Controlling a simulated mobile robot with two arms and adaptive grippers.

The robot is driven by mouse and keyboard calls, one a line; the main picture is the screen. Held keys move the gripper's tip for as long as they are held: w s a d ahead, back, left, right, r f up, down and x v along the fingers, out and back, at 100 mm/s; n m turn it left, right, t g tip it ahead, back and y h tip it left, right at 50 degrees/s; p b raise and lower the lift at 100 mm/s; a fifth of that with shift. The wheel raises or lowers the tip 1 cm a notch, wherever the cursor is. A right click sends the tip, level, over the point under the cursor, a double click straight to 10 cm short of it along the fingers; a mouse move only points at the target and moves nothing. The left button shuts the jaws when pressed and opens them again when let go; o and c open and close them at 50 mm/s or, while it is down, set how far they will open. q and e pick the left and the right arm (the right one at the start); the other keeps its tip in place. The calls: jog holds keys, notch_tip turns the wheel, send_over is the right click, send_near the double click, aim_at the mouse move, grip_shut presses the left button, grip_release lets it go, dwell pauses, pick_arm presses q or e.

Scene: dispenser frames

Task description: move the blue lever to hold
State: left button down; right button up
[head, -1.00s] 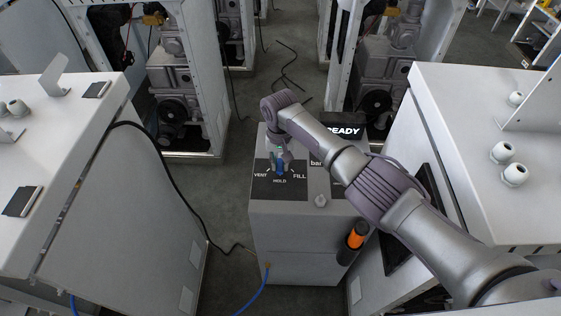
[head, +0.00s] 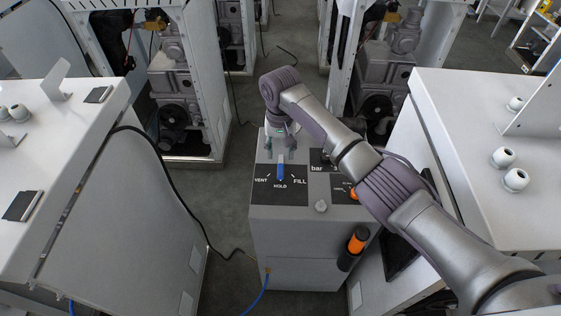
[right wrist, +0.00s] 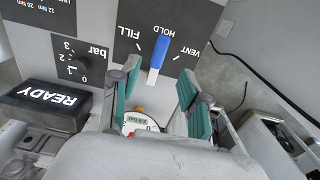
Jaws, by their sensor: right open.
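The blue lever (head: 281,171) is on the black label plate on top of the grey dispenser box, with VENT to its left, FILL to its right and HOLD in front. Its blue handle points at the HOLD mark. In the right wrist view the blue lever (right wrist: 160,51) also lines up with the word HOLD. My right gripper (head: 280,153) is open and empty, just behind and above the lever. In the right wrist view the teal fingers of my right gripper (right wrist: 158,90) are spread wide, apart from the blue handle. My left gripper is out of view.
A READY display (right wrist: 52,97) and a bar dial (right wrist: 70,64) are beside the lever plate. An orange-and-black handle (head: 357,240) hangs on the box's front. White cabinets (head: 110,190) stand close on both sides. Cables lie on the floor.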

jog(key=shift+r, duration=2.3)
